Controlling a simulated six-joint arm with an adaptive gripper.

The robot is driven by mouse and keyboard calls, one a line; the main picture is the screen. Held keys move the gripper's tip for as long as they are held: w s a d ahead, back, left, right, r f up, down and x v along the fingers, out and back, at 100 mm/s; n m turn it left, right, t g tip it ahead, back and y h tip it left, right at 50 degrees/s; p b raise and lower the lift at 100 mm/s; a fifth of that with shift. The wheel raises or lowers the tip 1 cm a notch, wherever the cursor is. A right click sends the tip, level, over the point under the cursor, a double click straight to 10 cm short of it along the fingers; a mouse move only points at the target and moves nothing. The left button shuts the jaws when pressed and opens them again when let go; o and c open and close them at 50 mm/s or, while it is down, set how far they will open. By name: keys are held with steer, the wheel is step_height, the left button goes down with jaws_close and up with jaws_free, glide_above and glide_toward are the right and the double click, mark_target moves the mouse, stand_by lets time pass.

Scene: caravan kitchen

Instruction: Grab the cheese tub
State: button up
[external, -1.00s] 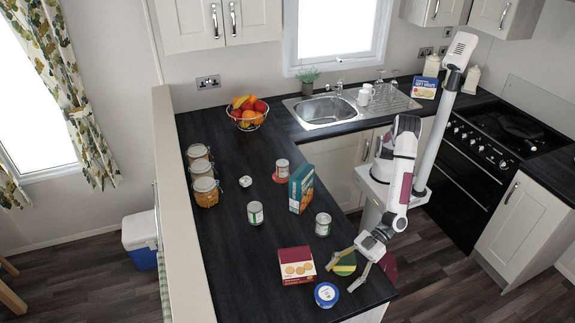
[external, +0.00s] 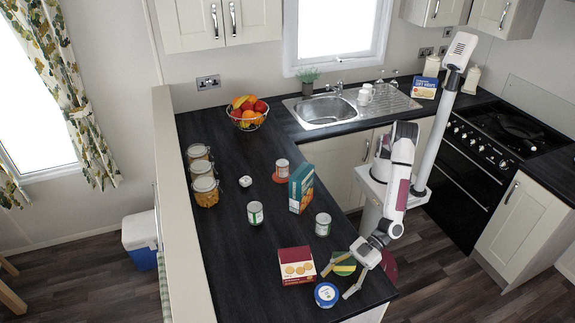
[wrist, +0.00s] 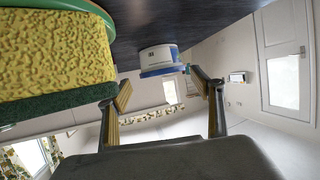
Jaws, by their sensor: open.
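The cheese tub, a short round tub with a blue rim and a pale lid (external: 326,293), stands on the dark counter near its front edge. In the wrist view the tub (wrist: 158,58) shows a white side with a label and a blue band. My gripper (external: 335,285) is open and low over the counter, just right of the tub. In the wrist view the fingers (wrist: 163,90) are spread and empty, with the tub ahead, roughly between the fingertips and beyond them. I cannot tell whether a finger touches it.
A yellow and green sponge (wrist: 50,45) on a green-rimmed dish lies close beside my gripper; it also shows in the external view (external: 344,265). A red cracker box (external: 297,266) stands behind-left of the tub. Cans (external: 323,224) and an upright teal box (external: 301,187) stand farther back.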

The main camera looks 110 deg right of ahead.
mark_target(328, 292)
steer(key=shift+w, duration=0.15)
steer(key=shift+a+x, duration=0.2)
steer(key=shift+x, duration=2.25)
steer(key=shift+r, duration=0.2)
steer(key=c, duration=1)
